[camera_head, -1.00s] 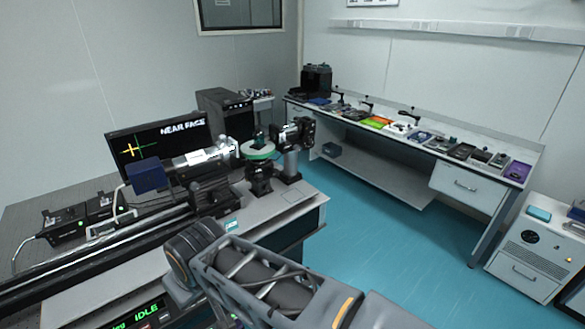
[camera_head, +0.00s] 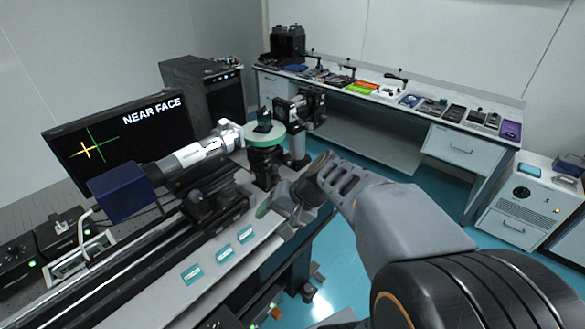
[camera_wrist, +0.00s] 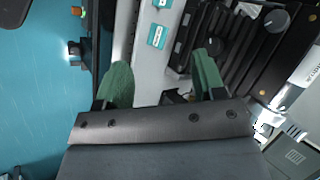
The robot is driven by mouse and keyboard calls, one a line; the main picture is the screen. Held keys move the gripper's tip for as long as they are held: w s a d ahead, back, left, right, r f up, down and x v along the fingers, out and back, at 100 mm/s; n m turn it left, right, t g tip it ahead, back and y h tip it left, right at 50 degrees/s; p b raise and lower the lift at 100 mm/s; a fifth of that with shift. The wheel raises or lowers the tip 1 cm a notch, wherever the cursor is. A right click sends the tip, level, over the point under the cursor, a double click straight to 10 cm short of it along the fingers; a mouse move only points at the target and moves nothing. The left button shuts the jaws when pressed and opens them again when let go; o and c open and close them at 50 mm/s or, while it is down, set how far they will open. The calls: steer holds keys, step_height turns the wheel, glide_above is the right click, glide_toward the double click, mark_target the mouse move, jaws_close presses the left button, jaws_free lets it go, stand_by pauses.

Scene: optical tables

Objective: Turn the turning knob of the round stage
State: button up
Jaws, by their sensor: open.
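The round stage (camera_head: 265,138) has a pale green disc with a small dark green piece standing on top, on a black mount near the far end of the bench. I cannot pick out its turning knob for certain in the head view. My gripper (camera_head: 265,209) is in front of the stage and below its disc, over the bench's front edge, apart from the disc. In the wrist view my gripper (camera_wrist: 163,78) shows two green fingers spread apart with nothing between them. Dark round knobs (camera_wrist: 213,47) on a black ribbed mount lie beyond the right finger; whose they are is unclear.
A white cylinder with a blue box (camera_head: 122,192) lies left of the stage. A black rail carriage (camera_head: 215,207) sits in front. A camera-like device (camera_head: 300,108) stands right of the stage. The monitor (camera_head: 120,140) reads NEAR FACE. Teal labels (camera_head: 224,254) mark the bench front.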

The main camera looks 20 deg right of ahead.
steer(key=w+d+f+m+t+y+b, duration=0.3)
steer(key=w+d+m+t+b, duration=0.1)
steer(key=w+d+m+t, duration=0.35)
steer(key=m+t+h+b, duration=0.1)
steer(key=m+t+h, duration=0.1)
steer(key=m+t, duration=0.3)
glide_toward(291, 162)
steer(key=shift+m, duration=0.25)
steer(key=p+x, duration=0.2)
steer(key=x, duration=0.7)
steer(key=shift+x, duration=0.95)
steer(key=c, duration=0.9)
steer(key=shift+f+m, duration=0.15)
steer(key=shift+m, duration=0.35)
steer(key=shift+m+b, duration=0.35)
steer(key=shift+m, duration=0.75)
